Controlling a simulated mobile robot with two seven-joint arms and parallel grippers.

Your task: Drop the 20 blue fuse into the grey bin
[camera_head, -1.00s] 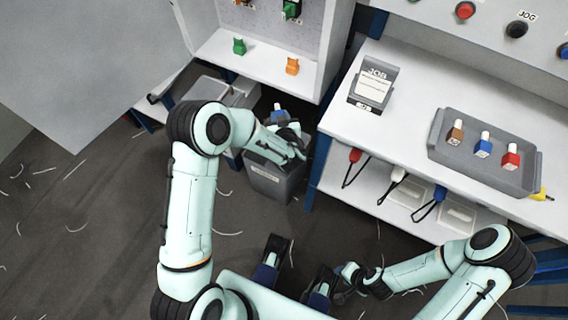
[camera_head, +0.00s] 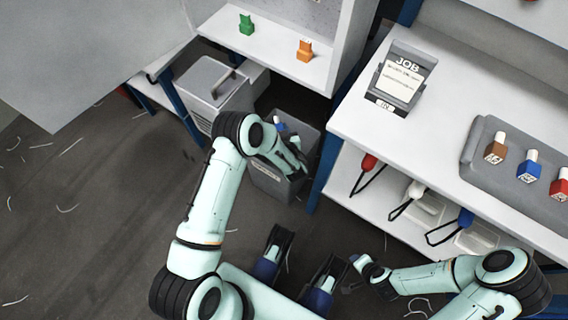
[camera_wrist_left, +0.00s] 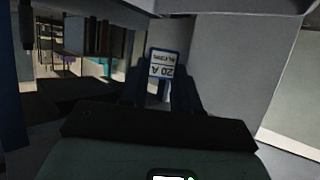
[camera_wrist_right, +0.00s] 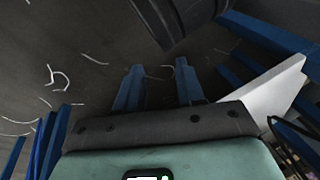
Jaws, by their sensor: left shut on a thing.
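My left gripper (camera_head: 284,133) is shut on a blue fuse (camera_head: 279,125), over the mouth of the grey bin (camera_head: 283,187). The arm hides part of the fuse and of the bin's opening. In the left wrist view the fuse (camera_wrist_left: 164,66) shows a white label with blue edges reading "20 A", upside down, between the two fingers. My right gripper (camera_head: 360,267) is low at the front, far from the bin. In the right wrist view its fingers (camera_wrist_right: 158,85) stand apart with nothing between them.
A grey tray (camera_head: 480,150) on the right bench holds a brown, a blue and a red fuse. A JOB card holder (camera_head: 400,80) stands on the bench. A shelf (camera_head: 275,50) with a green and an orange piece is above the bin. A grey lidded box (camera_head: 213,85) is left of it.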

